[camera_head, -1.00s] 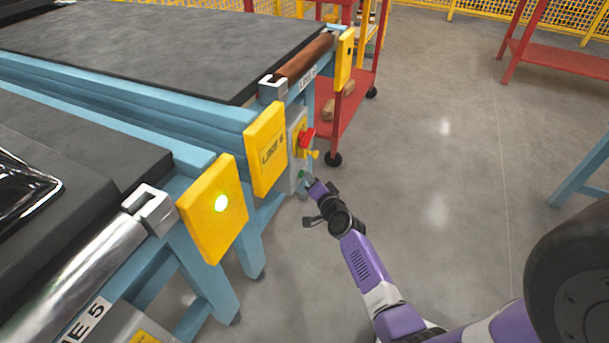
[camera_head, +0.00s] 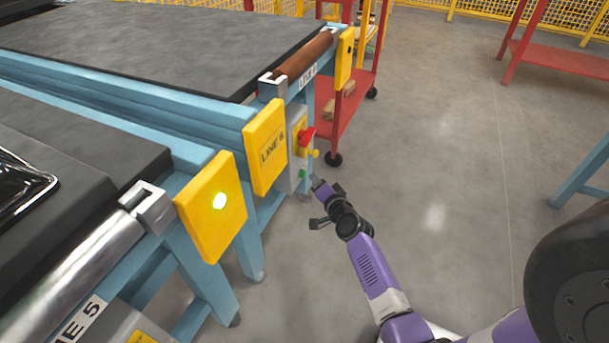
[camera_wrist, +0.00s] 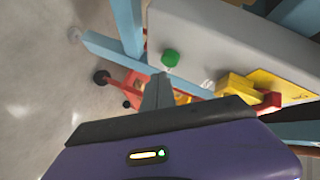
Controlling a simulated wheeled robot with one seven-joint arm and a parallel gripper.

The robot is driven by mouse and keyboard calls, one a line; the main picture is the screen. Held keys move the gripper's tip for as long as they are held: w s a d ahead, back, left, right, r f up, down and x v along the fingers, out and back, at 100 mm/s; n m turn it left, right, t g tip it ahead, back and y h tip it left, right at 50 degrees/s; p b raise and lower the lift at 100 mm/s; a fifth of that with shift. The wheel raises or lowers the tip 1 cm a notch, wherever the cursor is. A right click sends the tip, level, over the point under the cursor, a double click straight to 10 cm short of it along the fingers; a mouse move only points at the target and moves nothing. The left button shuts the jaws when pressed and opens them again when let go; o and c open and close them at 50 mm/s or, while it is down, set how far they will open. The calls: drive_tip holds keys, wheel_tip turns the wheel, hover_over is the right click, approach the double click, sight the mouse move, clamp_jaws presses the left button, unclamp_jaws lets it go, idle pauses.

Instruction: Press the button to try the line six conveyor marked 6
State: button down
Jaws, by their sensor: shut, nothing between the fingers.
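Beside the plate is a grey control box (camera_head: 293,180) with a green button (camera_head: 303,174), a red knob and a yellow part. The green button also shows in the wrist view (camera_wrist: 170,58), just ahead of my fingertips. My gripper (camera_head: 316,182) is shut and empty, close to the button and a little apart from it. In the wrist view its fingertips (camera_wrist: 160,78) point toward the button.
The line 5 conveyor (camera_head: 60,150) stands in front at left, with a yellow plate bearing a lit lamp (camera_head: 219,201). A red cart (camera_head: 338,108) stands behind the control box. Open grey floor (camera_head: 440,150) lies to the right.

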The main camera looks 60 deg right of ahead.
drive_tip(key=s+b, duration=0.1)
drive_tip(key=s, duration=0.1)
drive_tip(key=s+b, duration=0.1)
drive_tip(key=s, duration=0.2)
drive_tip(key=shift+d, duration=0.2)
idle(0.8)
